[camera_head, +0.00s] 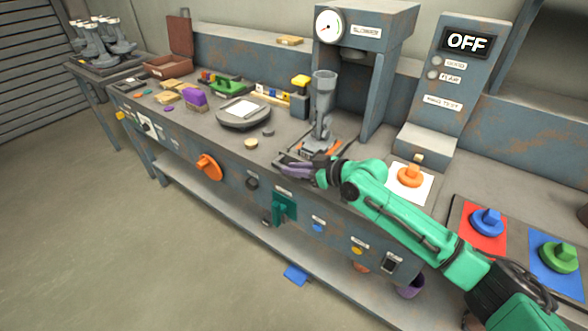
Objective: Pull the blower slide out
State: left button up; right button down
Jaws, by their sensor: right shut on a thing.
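The blower, a grey cabinet (369,22) with a round gauge, stands at the back of the bench. A grey upright tube (322,98) stands in front of it, on what looks like the blower slide (312,149), a low dark base with orange parts. My right gripper (290,168), at the end of the green arm, is shut at the front of this base, by the bench's front edge. The gripper and wrist hide the part between the fingers and some of the base. My left gripper is not in view.
An orange knob (208,167) and a teal handle (284,207) stick out from the bench front. A control box reading OFF (467,42) stands right.

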jog(key=c, duration=0.8)
grip_release()
jog(key=shift+c, duration=0.2)
jog(key=b+v, duration=0.1)
jog(key=v, duration=1.3)
jog(key=shift+s+d, duration=0.2)
